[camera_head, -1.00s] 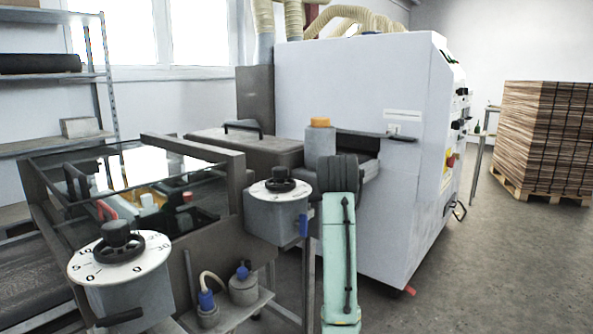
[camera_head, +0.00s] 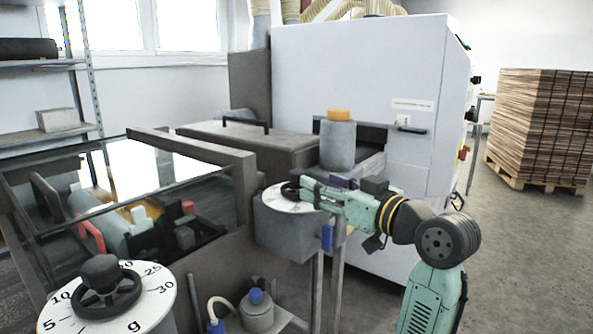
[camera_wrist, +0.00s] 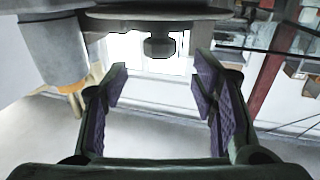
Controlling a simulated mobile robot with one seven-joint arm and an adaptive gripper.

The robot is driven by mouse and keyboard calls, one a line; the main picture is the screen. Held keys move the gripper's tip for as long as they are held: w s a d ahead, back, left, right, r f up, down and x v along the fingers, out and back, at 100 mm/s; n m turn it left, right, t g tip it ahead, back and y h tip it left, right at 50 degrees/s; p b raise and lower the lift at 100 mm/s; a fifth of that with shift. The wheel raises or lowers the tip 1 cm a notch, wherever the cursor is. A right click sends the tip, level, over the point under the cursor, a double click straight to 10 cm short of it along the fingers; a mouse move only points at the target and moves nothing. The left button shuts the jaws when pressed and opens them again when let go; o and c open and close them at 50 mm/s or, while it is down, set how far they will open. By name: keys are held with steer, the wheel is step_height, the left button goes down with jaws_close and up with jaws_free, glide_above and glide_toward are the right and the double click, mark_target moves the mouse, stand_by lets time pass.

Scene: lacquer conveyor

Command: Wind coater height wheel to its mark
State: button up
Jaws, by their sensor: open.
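A far dial (camera_head: 281,203) has a white face on a grey housing, with a small black handwheel (camera_head: 289,190) on top. A nearer dial (camera_head: 158,299) at the lower left has a black handwheel (camera_head: 105,290) and numbers around its white face. Which one is the coater height wheel is not labelled here. My gripper (camera_head: 306,190) is at the far handwheel and partly covers it. In the wrist view my gripper (camera_wrist: 158,82) is open with purple pads, and a dark knob (camera_wrist: 160,46) shows between and beyond the fingertips. The far dial's marks are too small to read.
An orange-capped grey cylinder (camera_head: 338,143) stands just behind the far dial, beside the large white machine (camera_head: 345,75). A glass-topped frame (camera_head: 180,148) lies left. A blue-topped canister (camera_head: 257,312) sits below. Open floor (camera_head: 510,240) lies right, before a pallet stack (camera_head: 540,130).

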mark_target(299, 171)
steer(key=p+x, duration=0.2)
steer(key=x, duration=0.6)
steer(key=shift+w, duration=0.15)
steer(key=c, duration=1.2)
steer(key=shift+o, duration=0.2)
steer(key=shift+a+m+t+h, duration=0.15)
steer(key=shift+m+t+h, duration=0.8)
steer(key=shift+h, duration=0.35)
steer(key=shift+m+t+h, duration=0.75)
steer(key=shift+m+h, duration=0.6)
steer(key=shift+h, duration=0.55)
steer(key=o, duration=1.2)
steer(key=shift+c, duration=0.2)
